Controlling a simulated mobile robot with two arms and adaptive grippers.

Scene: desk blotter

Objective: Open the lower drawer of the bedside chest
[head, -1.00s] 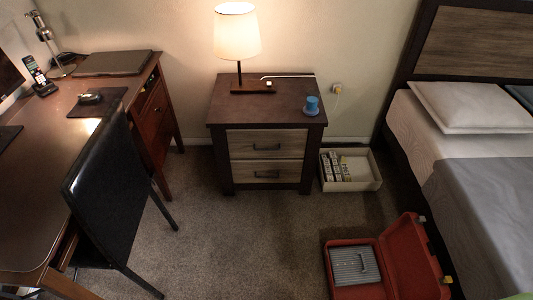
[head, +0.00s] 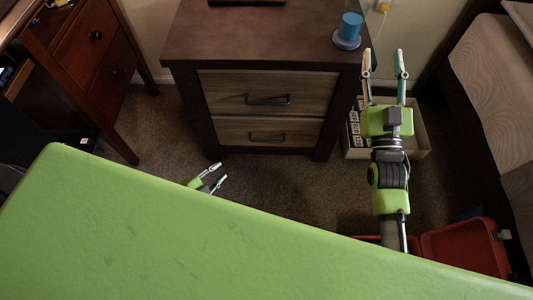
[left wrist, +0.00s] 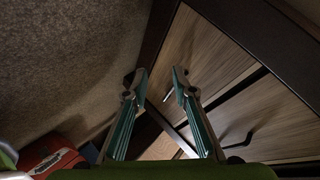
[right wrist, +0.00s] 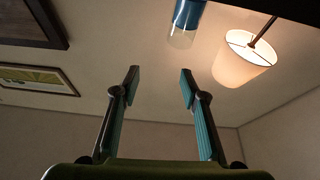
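The bedside chest (head: 180,50) is dark brown with two wood-grain drawers. The lower drawer (head: 225,130) and the upper drawer (head: 225,85) both look closed. The lower drawer's dark bar handle (head: 267,137) is in plain view. My left gripper (head: 216,172) is low in front of the chest, left of and nearer than that handle. In the left wrist view my left gripper (left wrist: 160,75) is open, with a handle (left wrist: 168,97) showing between and beyond its fingers; contact is not visible. My right gripper (head: 385,58) is open and empty beside the chest's right edge; it also shows in the right wrist view (right wrist: 158,75).
A blue cup (head: 348,30) stands on the chest's right corner near my right gripper. A cream box (head: 420,135) lies on the floor below my right arm. A red case (head: 465,245) is at lower right. A wooden desk (head: 75,45) stands left. Carpet before the chest is clear.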

